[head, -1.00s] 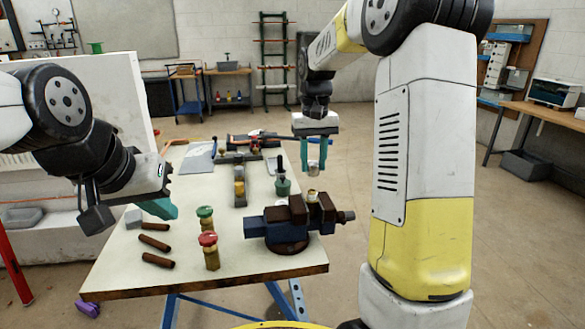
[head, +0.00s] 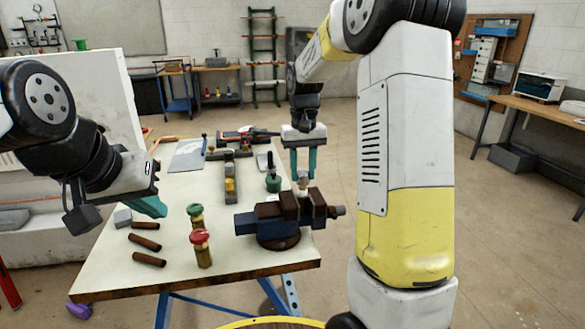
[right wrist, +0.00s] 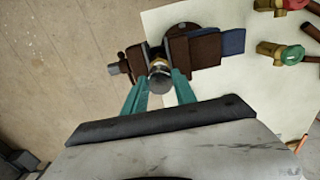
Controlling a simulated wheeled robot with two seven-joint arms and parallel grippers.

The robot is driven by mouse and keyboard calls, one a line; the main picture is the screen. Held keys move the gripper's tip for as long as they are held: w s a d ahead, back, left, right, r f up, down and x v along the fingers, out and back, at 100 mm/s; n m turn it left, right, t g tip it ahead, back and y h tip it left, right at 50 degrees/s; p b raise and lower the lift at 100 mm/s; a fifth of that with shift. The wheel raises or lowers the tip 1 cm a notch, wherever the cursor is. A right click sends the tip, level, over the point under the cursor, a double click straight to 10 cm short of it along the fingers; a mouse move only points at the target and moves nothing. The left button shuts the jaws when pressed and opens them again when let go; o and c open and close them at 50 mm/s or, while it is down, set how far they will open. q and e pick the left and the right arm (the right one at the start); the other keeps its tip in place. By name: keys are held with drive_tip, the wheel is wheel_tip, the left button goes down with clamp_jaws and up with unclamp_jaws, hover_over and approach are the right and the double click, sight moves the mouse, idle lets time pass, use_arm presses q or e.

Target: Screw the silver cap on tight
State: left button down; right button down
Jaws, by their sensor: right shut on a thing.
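The silver cap (right wrist: 159,82) is between the teal fingertips of my right gripper (right wrist: 160,93), which is shut on it. In the head view my right gripper (head: 303,174) points straight down over the vise (head: 285,217). A brass fitting (right wrist: 158,61) stands in the vise jaws, directly under the cap. Cap and fitting line up and look in contact, but I cannot tell whether the threads are engaged. My left gripper (head: 150,206) hangs over the left edge of the table, away from the vise; its finger gap is hidden.
On the table (head: 200,275) stand a red-topped valve (head: 202,248) and a green-topped valve (head: 196,217). Several brown tubes (head: 146,243) lie at the left. A dark green bottle (head: 273,182) stands just behind the vise. Tools lie further back.

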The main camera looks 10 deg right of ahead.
drive_tip(key=shift+f, duration=1.1)
idle(0.7)
drive_tip(key=c, duration=0.9)
unclamp_jaws()
wheel_tip(320, 180, up, 8)
drive_tip(key=shift+f, duration=0.1)
